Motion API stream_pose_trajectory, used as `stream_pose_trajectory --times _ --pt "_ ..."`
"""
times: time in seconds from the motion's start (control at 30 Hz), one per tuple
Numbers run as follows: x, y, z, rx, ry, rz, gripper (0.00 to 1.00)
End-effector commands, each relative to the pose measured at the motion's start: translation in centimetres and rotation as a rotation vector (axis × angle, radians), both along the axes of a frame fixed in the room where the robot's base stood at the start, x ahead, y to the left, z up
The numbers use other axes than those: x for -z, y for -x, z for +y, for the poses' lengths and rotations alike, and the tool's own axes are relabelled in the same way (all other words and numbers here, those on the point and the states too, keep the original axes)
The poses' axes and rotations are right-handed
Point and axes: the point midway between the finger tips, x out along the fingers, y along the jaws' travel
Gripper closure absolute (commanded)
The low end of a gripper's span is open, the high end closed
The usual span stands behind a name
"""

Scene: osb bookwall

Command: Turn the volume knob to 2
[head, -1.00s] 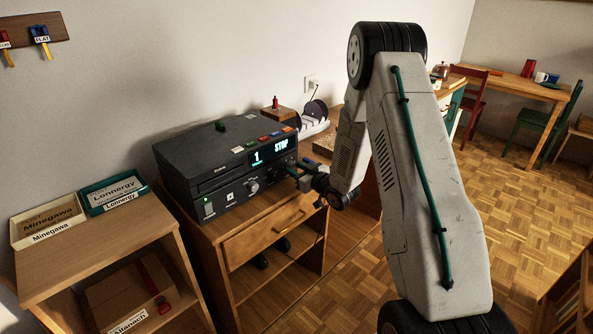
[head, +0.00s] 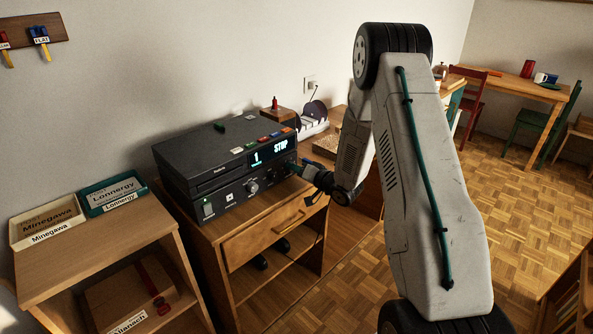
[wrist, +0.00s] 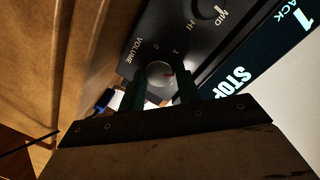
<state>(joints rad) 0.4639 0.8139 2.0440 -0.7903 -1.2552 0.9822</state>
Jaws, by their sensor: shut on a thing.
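The volume knob (wrist: 160,73) is a small silver-grey dial on the black front panel of the player (head: 225,160), beside the word VOLUME in the wrist view. Small numerals stand beside the knob; a 0 seems legible, the others are unclear. My gripper (wrist: 161,88) has its two dark green fingers on either side of the knob, shut on it. In the head view my gripper (head: 299,169) is at the panel's right end and its fingertips and the knob are mostly hidden.
The player's display (head: 270,151) reads 1 and STOP. Another knob (head: 252,187) sits on the panel's middle. The player stands on a wooden cabinet (head: 265,240). Left of it, a shelf holds the Minegawa tray (head: 48,236) and Lonnergy tray (head: 122,205).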

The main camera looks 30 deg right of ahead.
Motion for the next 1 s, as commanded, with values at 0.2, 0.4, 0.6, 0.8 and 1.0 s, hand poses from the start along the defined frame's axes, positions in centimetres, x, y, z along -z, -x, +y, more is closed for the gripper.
stream_pose_trajectory --times 0.2,0.4,0.6,0.8,1.0 --pt "0.00 -0.02 -0.10 0.002 -0.083 0.022 0.90" --pt "0.01 -0.02 -0.10 0.002 -0.117 0.031 0.90" --pt "0.01 -0.02 -0.10 0.002 -0.122 0.032 0.90" --pt "0.01 -0.03 -0.10 0.002 -0.122 0.032 0.90" --pt "0.01 -0.02 -0.09 0.001 -0.121 0.032 0.45"
